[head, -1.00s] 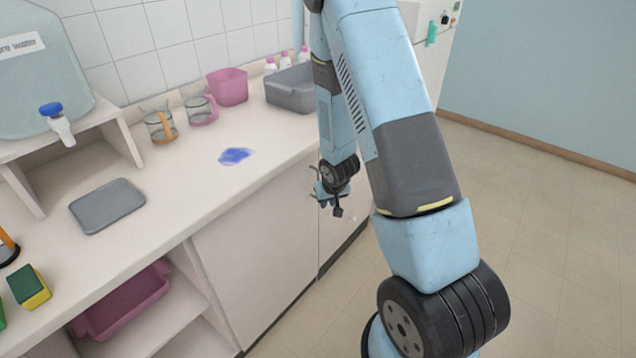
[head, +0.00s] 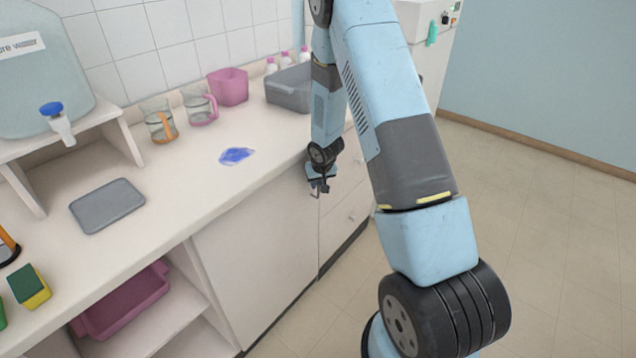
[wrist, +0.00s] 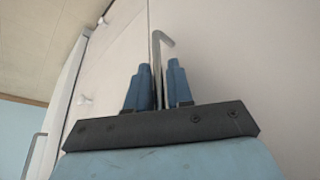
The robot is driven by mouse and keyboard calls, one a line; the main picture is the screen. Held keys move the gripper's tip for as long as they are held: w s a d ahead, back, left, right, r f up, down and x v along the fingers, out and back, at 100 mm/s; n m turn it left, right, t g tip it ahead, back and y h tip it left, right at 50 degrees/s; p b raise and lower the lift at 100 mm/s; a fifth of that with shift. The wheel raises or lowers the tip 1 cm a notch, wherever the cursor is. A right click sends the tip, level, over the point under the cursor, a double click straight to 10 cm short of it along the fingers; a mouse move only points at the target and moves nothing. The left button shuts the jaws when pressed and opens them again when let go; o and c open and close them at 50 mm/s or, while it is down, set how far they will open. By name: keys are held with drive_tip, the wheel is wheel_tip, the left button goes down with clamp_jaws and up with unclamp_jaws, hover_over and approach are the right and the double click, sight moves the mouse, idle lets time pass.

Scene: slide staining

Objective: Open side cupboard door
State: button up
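The side cupboard door (head: 255,262) is a plain white panel under the worktop, and it looks closed in the head view. In the wrist view its white face (wrist: 235,60) fills the right side, beside a narrow vertical seam. A thin metal handle (wrist: 157,62) with a bent top stands out from it. My gripper (head: 318,188) is at the upper right edge of the door, just below the worktop. In the wrist view its two blue fingers (wrist: 158,85) stand close on either side of the handle, with the bar between them. Finger contact is partly hidden.
Drawers (head: 343,212) are right of the door, and an open shelf with a pink tub (head: 125,302) is left. The worktop (head: 200,190) above carries jugs, a grey basin (head: 290,92) and a blue stain. The floor (head: 560,240) is clear at right.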

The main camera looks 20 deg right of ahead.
clamp_jaws()
drive_tip(key=shift+s, duration=0.1)
idle(0.4)
